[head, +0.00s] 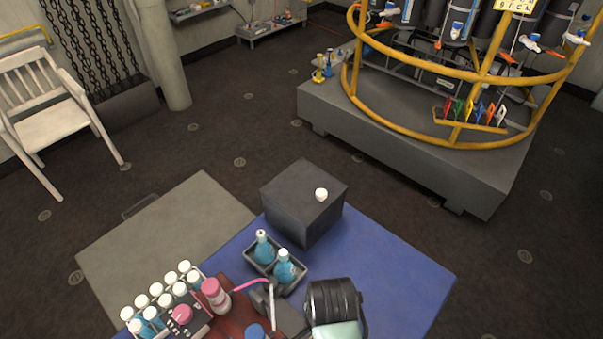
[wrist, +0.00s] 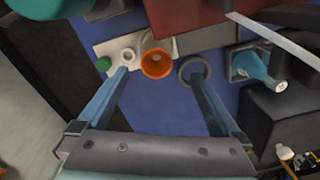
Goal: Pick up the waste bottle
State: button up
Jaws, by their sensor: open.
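No label marks any bottle as the waste bottle, so I cannot tell which one it is. A bottle with a pink-red cap (head: 215,295) stands beside the rack in the head view. Two blue bottles (head: 263,248) (head: 285,268) with white tops stand in a grey tray (head: 297,287). One blue bottle also shows at the right of the wrist view (wrist: 255,70). My gripper (wrist: 156,74) is open, with its two blue fingers apart. A round orange open-topped item (wrist: 157,63) shows between the fingertips, and I see no contact. What is below its rim is hidden.
Several small white-capped bottles (head: 157,300) stand at the lower left. A dark grey block (head: 300,205) with a small white item (head: 321,194) sits behind the tray. The blue surface (head: 400,270) is clear at right.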

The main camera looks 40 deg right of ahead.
jog(key=shift+a+r, duration=0.1)
jog(key=shift+a, duration=0.1)
jog(key=f, duration=0.6)
jog(key=shift+s+f, duration=0.2)
jog(key=shift+f, duration=0.1)
jog(key=shift+d+f, duration=0.2)
jog(key=shift+f, duration=2.95)
jog(key=c, duration=1.5)
jog(key=shift+r, duration=0.1)
